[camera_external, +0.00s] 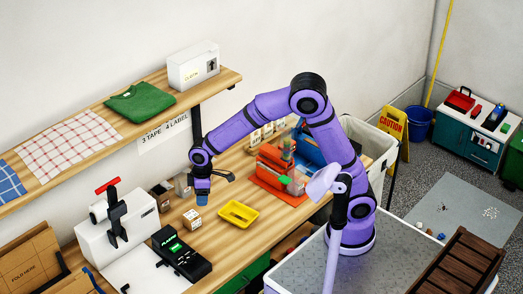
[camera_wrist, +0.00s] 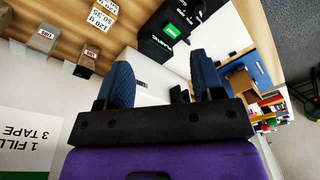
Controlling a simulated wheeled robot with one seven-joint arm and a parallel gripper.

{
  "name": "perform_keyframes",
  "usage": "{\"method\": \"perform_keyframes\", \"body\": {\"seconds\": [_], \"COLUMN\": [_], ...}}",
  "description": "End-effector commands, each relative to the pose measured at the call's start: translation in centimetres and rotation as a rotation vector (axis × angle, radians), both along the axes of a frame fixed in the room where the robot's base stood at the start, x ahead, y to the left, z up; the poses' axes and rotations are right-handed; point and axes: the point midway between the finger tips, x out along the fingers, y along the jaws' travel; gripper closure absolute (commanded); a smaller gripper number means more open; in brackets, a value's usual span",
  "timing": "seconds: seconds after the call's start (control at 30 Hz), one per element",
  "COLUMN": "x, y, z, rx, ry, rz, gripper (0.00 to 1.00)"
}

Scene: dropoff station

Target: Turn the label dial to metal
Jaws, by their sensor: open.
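The black label device (camera_external: 184,254) with a small lit green screen lies on the bench at the lower left. In the wrist view the label device (camera_wrist: 153,42) is at the top centre, with its green screen and pale knob marks beside it. The dial and its setting are too small to read. My gripper (camera_external: 202,198) hangs above the bench, behind the device and apart from it. In the wrist view my gripper (camera_wrist: 159,72) has its two blue fingers spread, with nothing between them.
A yellow tray (camera_external: 238,214) and a small carton (camera_external: 191,219) lie right of the device. A white machine with a red handle (camera_external: 112,218) stands to its left. A wooden shelf (camera_external: 75,113) overhangs the back. Orange bins (camera_external: 283,170) stand further right.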

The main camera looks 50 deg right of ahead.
Motion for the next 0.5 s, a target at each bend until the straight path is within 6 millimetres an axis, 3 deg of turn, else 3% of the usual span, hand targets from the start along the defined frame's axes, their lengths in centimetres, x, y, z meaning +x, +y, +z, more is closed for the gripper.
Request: {"method": "perform_keyframes", "body": {"seconds": [0.03,0.2,0.33,0.5], "x": [-0.4,-1.6,-2.5,-3.1], "y": [2.0,7.1,9.5,10.8], "z": [-1.8,-6.7,-9.3,-10.8], "rx": [-0.021,-0.067,-0.093,-0.105], "ry": [0.008,0.013,0.013,0.012], "rz": [0.043,0.158,0.218,0.251], "gripper": [0.39,0.39,0.39,0.39]}}
